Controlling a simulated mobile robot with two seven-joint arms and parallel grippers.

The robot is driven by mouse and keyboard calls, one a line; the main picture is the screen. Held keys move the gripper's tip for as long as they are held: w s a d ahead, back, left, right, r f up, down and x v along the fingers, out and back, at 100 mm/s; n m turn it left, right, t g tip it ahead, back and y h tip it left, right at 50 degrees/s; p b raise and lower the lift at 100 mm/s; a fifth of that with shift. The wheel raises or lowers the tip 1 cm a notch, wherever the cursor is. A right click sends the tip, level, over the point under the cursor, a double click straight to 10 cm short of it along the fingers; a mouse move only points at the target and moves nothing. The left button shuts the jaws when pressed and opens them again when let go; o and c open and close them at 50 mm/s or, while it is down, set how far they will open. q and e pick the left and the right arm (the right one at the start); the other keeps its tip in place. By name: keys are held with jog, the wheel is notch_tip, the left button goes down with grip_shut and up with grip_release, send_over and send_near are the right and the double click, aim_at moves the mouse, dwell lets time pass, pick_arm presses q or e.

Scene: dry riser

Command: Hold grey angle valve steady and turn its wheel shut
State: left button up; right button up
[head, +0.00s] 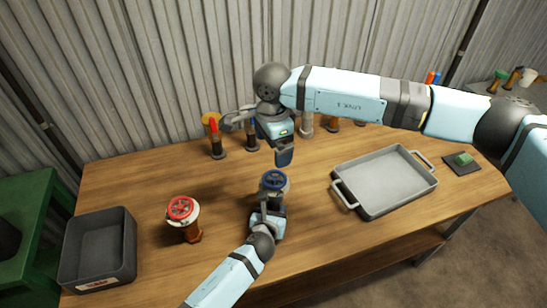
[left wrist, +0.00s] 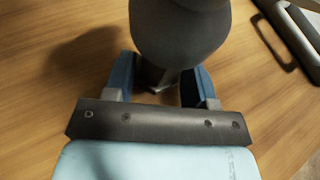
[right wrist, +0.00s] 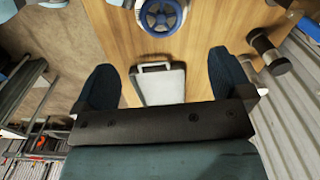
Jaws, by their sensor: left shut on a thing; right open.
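The grey angle valve stands upright near the front middle of the table, with its blue wheel (head: 274,180) on top. Its rounded grey body (left wrist: 180,35) fills the top of the left wrist view. My left gripper (head: 270,214) is shut on the valve low down, with one blue finger on each side; the contact itself is partly hidden. My right gripper (head: 284,156) is open and empty, pointing down above and just behind the wheel, apart from it. In the right wrist view the blue wheel (right wrist: 160,14) lies at the top edge, beyond the open fingers.
A red-wheeled valve (head: 183,209) stands to the left, beside a dark bin (head: 98,250). A grey tray (head: 385,182) with handles lies to the right, a green block (head: 463,158) on a dark pad beyond it. Several upright fittings line the back.

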aim_at(275, 178)
jog(key=f+n, duration=0.2)
jog(key=f, duration=0.2)
jog(key=f+n, duration=0.3)
jog(key=f, duration=0.1)
jog(key=f+n, duration=0.3)
jog(key=f, duration=0.1)
jog(key=shift+w+d, duration=0.1)
jog(key=shift+d, duration=0.15)
